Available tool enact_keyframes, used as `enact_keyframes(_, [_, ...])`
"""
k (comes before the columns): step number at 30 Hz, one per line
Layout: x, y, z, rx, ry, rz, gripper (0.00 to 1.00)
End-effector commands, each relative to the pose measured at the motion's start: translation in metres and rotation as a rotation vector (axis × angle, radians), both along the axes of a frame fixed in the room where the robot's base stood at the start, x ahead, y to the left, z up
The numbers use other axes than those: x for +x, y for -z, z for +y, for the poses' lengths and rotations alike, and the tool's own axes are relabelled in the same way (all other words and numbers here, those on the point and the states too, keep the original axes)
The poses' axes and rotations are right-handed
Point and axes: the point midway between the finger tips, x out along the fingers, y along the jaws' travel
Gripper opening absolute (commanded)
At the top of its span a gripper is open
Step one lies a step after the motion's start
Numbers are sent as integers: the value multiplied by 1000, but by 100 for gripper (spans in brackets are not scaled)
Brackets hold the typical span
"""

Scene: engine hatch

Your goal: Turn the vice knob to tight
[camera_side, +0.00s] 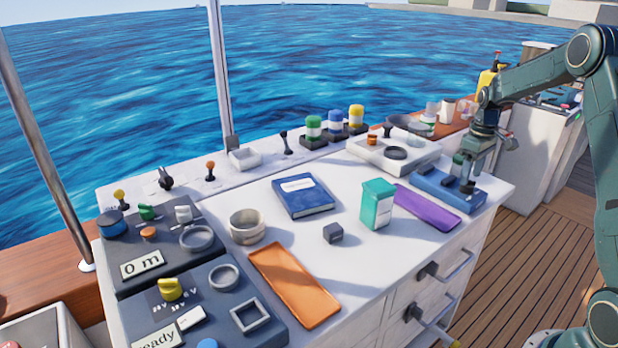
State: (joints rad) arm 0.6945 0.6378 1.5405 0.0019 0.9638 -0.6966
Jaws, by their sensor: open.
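My gripper (472,172) is at the right of the white worktop, pointing down, with its jaws open. It is directly over a low blue block (437,190), which looks like the vice. Dark upright parts stand on top of the block close to the fingers, and a small green part (458,160) shows just left of the gripper. I cannot tell which of these is the vice knob, or whether the fingers touch it. My gripper partly hides that end of the block.
A purple slab (427,208) lies in front of the block, with a teal box (377,203) to its left. A white tray (375,158) holding a dark ring is behind. The worktop's right edge is close. Several knobs, an orange tray (293,284) and dark panels fill the left.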

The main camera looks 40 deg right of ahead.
Motion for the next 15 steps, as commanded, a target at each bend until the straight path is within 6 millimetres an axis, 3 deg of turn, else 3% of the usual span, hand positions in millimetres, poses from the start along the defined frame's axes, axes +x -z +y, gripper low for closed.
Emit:
enact_keyframes(6, [0,22,0,1,0,2,56])
enact_keyframes(15, [0,28,0,0,0,0,56])
